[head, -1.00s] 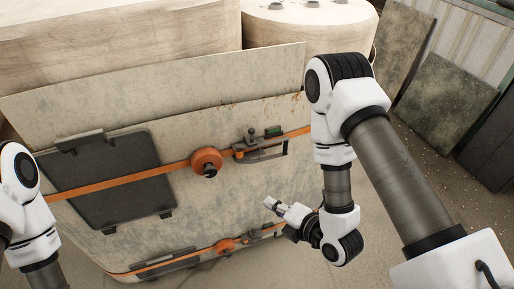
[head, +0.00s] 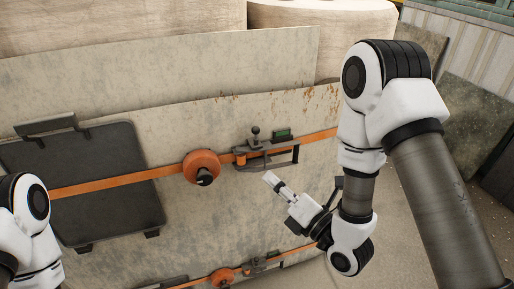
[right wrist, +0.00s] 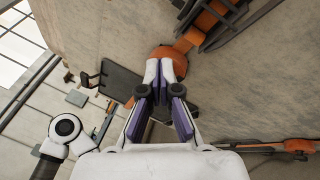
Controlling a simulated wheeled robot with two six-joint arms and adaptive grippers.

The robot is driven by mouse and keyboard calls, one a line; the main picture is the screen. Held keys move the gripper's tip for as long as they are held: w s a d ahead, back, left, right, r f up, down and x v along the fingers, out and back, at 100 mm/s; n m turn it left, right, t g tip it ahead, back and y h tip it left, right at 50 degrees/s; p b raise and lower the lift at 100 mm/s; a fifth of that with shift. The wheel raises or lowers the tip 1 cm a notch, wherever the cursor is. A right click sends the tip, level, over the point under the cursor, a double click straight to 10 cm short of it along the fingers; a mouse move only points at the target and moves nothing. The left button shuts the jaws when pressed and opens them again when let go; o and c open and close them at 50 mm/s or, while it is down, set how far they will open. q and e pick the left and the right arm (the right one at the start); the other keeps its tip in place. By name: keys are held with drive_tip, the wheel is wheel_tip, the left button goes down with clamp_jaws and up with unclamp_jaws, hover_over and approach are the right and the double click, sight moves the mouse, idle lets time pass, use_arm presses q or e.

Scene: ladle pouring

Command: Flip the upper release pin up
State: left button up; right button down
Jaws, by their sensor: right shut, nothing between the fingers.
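The upper latch assembly (head: 265,148) sits on the upper orange strap, with a small dark knobbed pin (head: 255,135) standing up at its left and a green block (head: 282,133) beside it. I cannot tell for sure which small part is the release pin. My right gripper (head: 271,180) is shut and empty, just below the latch and apart from it. In the right wrist view its fingers (right wrist: 160,75) are together, with part of the latch (right wrist: 222,22) at the top. My left arm shows at the left edge, but its gripper is out of view.
An orange reel (head: 202,166) is left of the latch on the upper strap (head: 110,184). A dark panel (head: 85,180) is further left. A lower strap has a second reel (head: 222,277) and latch. Large pale rolls (head: 325,38) stand behind the boards.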

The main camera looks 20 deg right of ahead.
sight(256, 137)
drive_tip(key=w+r+b, duration=0.1)
drive_tip(key=w+b, duration=0.1)
drive_tip(key=w, duration=0.1)
drive_tip(key=w+r+b, duration=0.1)
drive_tip(key=w+b, duration=0.1)
drive_tip(key=w, duration=0.1)
drive_tip(key=w+a+r+b, duration=0.1)
drive_tip(key=w+b, duration=0.2)
drive_tip(key=shift+w+r, duration=0.1)
drive_tip(key=shift+w, duration=0.25)
drive_tip(key=shift+w+d, duration=0.1)
drive_tip(key=shift+r, duration=0.1)
drive_tip(key=shift+r, duration=0.1)
wheel_tip(256, 137, up, 2)
drive_tip(key=shift+r, duration=0.1)
